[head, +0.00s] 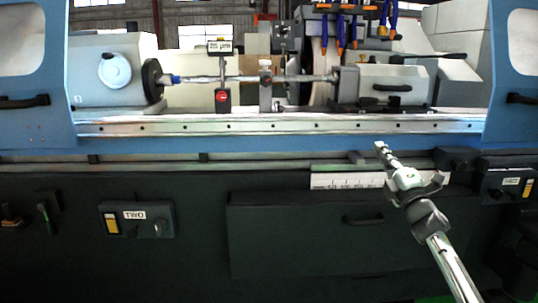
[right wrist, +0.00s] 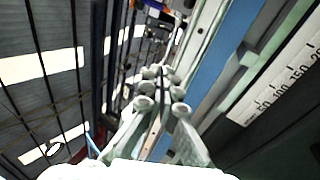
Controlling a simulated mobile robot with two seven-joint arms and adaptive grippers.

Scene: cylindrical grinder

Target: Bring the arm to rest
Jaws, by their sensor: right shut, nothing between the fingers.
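My right gripper (head: 384,150) is in the head view, right of centre, at the end of my right arm, which comes in from the lower right. It is shut and empty, in front of the grinder's lower front, just below the table rail. The right wrist view shows its fingers (right wrist: 160,85) close together with nothing between them. The cylindrical grinder (head: 280,122) fills most of the head view. A shaft (head: 240,78) lies between the headstock (head: 108,72) and the tailstock (head: 385,84). My left gripper is not in view.
A white scale strip (head: 335,181) is on the grinder's front beside the gripper; it also shows in the right wrist view (right wrist: 285,80). A control box labelled TWO (head: 138,219) is at the lower left, another (head: 508,186) at the right. Blue coolant hoses (head: 341,25) hang above the table.

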